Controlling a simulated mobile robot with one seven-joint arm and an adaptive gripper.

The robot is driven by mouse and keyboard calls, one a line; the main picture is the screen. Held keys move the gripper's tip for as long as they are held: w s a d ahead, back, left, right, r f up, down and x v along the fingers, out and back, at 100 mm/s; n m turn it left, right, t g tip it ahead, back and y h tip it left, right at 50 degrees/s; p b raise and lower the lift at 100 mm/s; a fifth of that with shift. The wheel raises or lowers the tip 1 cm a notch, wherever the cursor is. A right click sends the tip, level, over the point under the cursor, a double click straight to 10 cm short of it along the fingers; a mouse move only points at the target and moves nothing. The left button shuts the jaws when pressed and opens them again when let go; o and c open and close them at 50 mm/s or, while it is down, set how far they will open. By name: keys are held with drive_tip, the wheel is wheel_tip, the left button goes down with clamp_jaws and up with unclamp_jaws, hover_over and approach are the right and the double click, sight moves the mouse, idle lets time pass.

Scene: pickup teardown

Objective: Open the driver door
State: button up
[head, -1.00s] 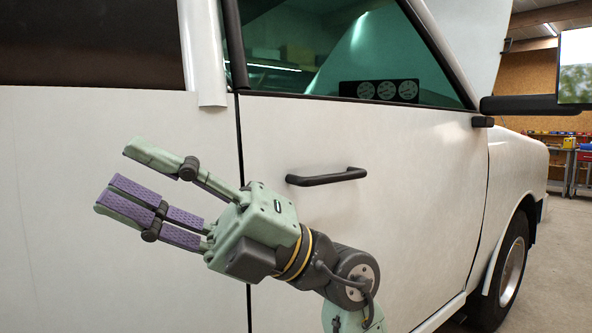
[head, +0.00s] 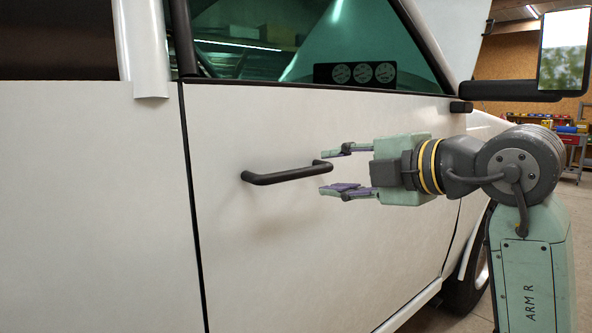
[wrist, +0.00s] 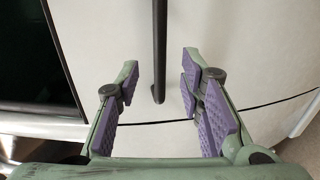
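The driver door (head: 320,230) is white and sits flush in the truck's side, shut. Its black bar handle (head: 285,175) runs roughly level below the window. My gripper (head: 325,171) is open and empty, at the right end of the handle, pointing left, with one finger above the handle's height and the others below. In the wrist view, my gripper (wrist: 160,90) has its fingers spread, and the dark handle (wrist: 159,50) comes down between them from the top. The handle's near end lies between the fingertips, with a gap on both sides. I see no contact.
A black side mirror (head: 510,90) juts out above and behind my gripper at the right. The front wheel (head: 470,285) is low at the right. A dark door seam (head: 192,200) runs down left of the handle. Shelves with boxes stand far right.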

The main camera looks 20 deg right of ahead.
sight(306, 173)
drive_tip(key=p+x, duration=0.1)
drive_tip(key=x, duration=0.7)
drive_tip(key=shift+w+a+f, duration=0.1)
drive_tip(key=shift+w+a, duration=0.05)
drive_tip(key=shift+w, duration=0.25)
drive_tip(key=shift+c, duration=0.5)
clamp_jaws()
